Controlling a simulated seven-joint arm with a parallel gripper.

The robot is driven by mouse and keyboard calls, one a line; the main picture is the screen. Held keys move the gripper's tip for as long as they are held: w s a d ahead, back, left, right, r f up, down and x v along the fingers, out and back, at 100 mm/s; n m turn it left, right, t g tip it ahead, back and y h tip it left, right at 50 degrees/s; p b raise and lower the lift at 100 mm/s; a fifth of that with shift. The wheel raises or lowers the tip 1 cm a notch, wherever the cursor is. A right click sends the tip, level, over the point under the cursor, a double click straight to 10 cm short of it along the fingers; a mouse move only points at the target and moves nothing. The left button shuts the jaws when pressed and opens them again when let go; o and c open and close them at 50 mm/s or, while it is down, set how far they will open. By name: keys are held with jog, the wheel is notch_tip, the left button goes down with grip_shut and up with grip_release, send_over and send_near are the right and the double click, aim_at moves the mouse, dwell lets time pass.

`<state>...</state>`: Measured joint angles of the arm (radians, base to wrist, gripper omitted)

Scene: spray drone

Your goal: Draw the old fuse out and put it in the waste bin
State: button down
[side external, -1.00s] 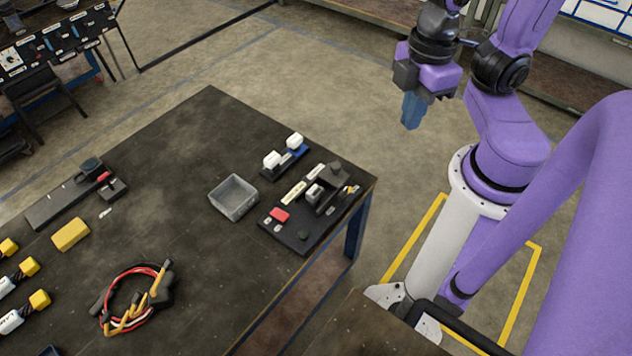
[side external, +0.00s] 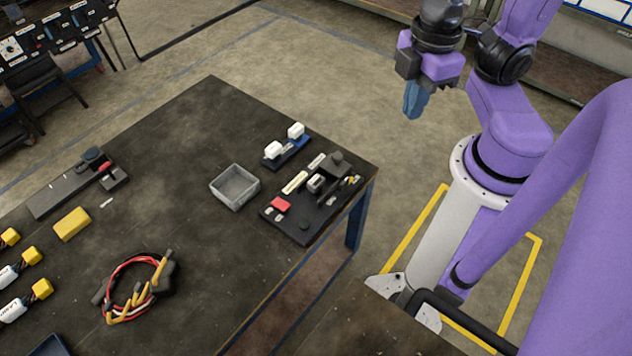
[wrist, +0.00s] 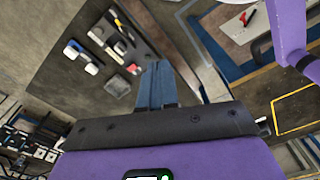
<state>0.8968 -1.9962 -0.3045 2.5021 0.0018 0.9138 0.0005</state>
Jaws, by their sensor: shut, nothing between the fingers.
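A black board (side external: 290,230) with small parts lies at the table's right corner. A small whitish block (side external: 316,183), possibly the old fuse, sits on it beside a dark grey housing; it is too small to be sure. A grey open-topped box (side external: 235,187), likely the waste bin, stands left of the board and looks empty. My gripper (side external: 415,101) is shut and empty, fingers pointing down, high and to the right of the table. In the wrist view, its blue fingers (wrist: 154,86) are together, and the board (wrist: 124,40) and grey box (wrist: 117,86) lie beyond them.
A blue holder with two white blocks (side external: 287,149) stands behind the box and board. A cable bundle (side external: 138,288), yellow block (side external: 72,224) and dark fixture (side external: 80,185) lie further left.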

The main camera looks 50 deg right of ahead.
jog(key=c, duration=1.3)
grip_release()
jog(key=o, duration=0.6)
jog(key=shift+w+a+f, duration=0.15)
jog(key=shift+w+f, duration=0.05)
jog(key=shift+w, duration=0.1)
jog(key=shift+o, duration=1.1)
jog(key=w+a+f+m, duration=0.3)
jog(key=w+f, duration=0.2)
jog(key=w, duration=0.2)
jog(key=m, duration=1)
send_over(316, 180)
jog(key=shift+f, duration=10.5)
jog(key=shift+f, duration=0.1)
jog(key=shift+f, duration=4.4)
